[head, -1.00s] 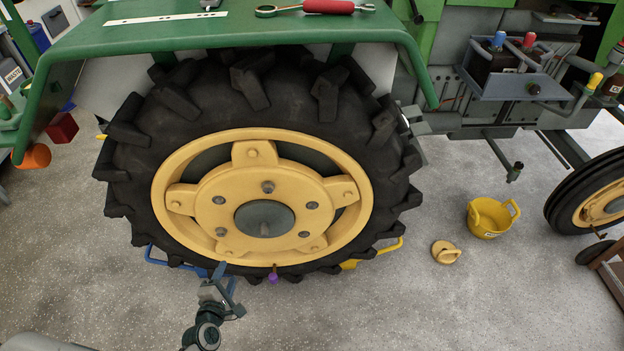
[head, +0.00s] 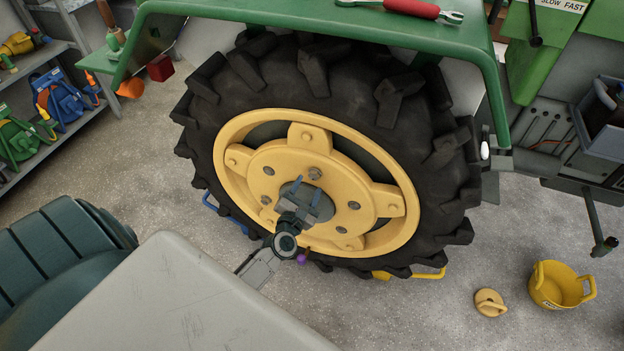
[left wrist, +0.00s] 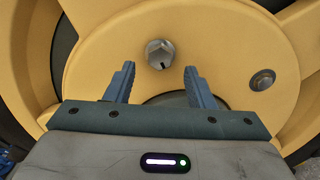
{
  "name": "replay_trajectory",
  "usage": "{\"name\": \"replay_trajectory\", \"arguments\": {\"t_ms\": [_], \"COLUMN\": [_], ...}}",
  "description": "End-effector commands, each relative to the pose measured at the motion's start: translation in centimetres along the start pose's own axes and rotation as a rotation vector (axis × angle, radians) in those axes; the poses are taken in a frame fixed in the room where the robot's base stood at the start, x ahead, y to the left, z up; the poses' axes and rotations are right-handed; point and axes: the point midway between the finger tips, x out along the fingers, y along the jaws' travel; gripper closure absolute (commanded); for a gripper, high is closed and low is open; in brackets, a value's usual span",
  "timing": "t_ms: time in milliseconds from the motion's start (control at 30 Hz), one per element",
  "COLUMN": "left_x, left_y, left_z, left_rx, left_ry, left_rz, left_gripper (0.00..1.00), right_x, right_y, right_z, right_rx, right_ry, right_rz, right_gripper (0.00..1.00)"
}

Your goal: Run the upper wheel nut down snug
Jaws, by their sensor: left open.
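The yellow rear wheel hub (head: 285,160) sits inside a big black tyre (head: 300,85). The upper wheel nut (head: 315,173) is a grey hex head above the dark hub centre. In the left wrist view the upper wheel nut (left wrist: 160,54) shows a short dark mark on its face. My left gripper (head: 307,189) is in front of the hub centre, just below the nut. In the left wrist view the open, empty left gripper (left wrist: 160,69) has its blue fingers either side of and below the nut, apart from it. My right gripper is not in view.
Another hub fastener (left wrist: 262,80) is right of the fingers. A yellow bucket (head: 560,287) and a yellow lid-like disc (head: 489,302) lie on the floor at right. Shelves (head: 50,90) stand left.

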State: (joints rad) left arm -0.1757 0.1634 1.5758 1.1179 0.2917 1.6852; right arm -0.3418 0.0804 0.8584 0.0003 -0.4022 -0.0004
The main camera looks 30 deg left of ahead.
Motion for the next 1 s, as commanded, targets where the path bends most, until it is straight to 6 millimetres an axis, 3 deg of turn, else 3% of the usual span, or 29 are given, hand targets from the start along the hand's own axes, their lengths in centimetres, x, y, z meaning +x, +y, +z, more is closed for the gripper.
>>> {"name": "replay_trajectory", "arguments": {"t_ms": [200,567,767,1000], "left_x": [2.8,3.4,3.4,3.3], "left_y": [0.0,-0.1,-0.1,0.0], "left_z": [0.0,-0.1,-0.1,0.0], "left_rx": [0.001,0.002,0.002,0.016], "left_ry": [0.000,0.001,0.001,0.001], "left_rz": [-0.001,-0.002,-0.002,-0.002], "left_gripper": [0.51,0.51,0.86,0.86], "right_x": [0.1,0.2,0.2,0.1], "right_y": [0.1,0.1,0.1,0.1], "right_z": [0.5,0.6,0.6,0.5], "right_rx": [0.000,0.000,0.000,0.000], "right_ry": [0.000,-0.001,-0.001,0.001], "right_rz": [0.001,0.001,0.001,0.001], "right_gripper": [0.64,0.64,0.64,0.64]}}
